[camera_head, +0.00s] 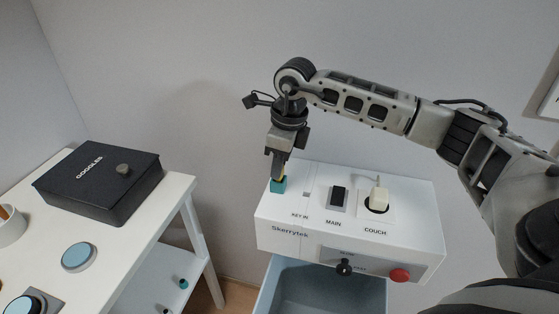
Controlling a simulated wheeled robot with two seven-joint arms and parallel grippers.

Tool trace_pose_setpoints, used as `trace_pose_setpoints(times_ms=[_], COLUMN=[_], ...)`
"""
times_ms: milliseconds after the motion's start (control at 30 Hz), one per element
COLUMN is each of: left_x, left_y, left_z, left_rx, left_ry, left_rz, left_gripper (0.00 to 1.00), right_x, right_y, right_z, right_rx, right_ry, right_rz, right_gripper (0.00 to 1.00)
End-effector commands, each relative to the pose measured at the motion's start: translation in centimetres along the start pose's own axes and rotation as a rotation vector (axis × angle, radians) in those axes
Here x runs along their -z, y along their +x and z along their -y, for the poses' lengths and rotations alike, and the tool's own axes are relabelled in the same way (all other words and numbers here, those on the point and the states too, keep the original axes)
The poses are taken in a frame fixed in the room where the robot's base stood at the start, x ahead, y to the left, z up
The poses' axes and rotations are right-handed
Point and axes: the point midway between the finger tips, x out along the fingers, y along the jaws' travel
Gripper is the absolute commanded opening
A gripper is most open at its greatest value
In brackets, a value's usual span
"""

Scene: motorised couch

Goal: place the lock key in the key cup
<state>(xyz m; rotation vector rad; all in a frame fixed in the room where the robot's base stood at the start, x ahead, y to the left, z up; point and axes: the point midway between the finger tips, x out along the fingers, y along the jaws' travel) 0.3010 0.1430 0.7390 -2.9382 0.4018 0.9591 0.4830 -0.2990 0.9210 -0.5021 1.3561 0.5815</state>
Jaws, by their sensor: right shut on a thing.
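My right gripper (277,172) points down over the left end of the white control box and is shut on the lock key, a small teal piece (278,185) with a bit of yellow above it. The key is at the box's top near the "KEY IN" label; I cannot tell whether it is seated in the box or lifted clear. A white cup (11,232) with a brownish inside stands on the white table at the left edge, partly cut off. It may be the key cup; no label shows. My left gripper is out of view.
The white control box (285,238) carries a black MAIN switch (338,195), a white COUCH plug (378,198), a black knob (344,267) and a red button (400,275). A blue-grey bin (318,290) is below. A black GOGGLES case (92,180) and blue disc (79,257) occupy the white table (150,222).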

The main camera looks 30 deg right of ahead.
Motion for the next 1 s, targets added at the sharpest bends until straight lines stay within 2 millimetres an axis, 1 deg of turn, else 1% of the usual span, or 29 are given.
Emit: trace_pose_setpoints(times_ms=[33, 100, 367, 467, 500, 567, 667, 800, 1000], left_x=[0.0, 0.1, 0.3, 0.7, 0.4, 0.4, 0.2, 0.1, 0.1], left_y=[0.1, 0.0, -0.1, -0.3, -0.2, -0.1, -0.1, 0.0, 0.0], left_z=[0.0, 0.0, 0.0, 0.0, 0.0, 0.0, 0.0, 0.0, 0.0], left_rx=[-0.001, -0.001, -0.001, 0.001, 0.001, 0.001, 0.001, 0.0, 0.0], left_ry=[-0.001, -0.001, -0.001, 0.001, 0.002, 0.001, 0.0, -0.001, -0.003], left_rz=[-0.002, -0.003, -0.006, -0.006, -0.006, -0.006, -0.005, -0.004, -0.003], left_gripper=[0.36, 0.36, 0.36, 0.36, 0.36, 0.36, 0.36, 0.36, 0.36], right_x=[0.0, 0.0, 0.0, -0.1, -0.1, -0.1, -0.1, -0.1, -0.1], right_y=[0.1, 0.1, 0.0, -0.6, -0.8, -1.7, -3.7, -6.9, -10.5], right_z=[0.0, 0.0, 0.0, 0.0, 0.0, 0.1, 0.1, 0.1, 0.1], right_rx=[0.0, 0.0, 0.0, 0.0, 0.001, 0.001, 0.003, 0.002, 0.002], right_ry=[0.0, 0.0, 0.0, 0.0, 0.001, 0.001, 0.001, 0.0, 0.001], right_rz=[0.0, 0.0, 0.0, 0.001, 0.002, 0.002, 0.004, 0.004, 0.002], right_gripper=[0.32, 0.48, 0.48, 0.48, 0.48, 0.48, 0.48, 0.48, 0.48])
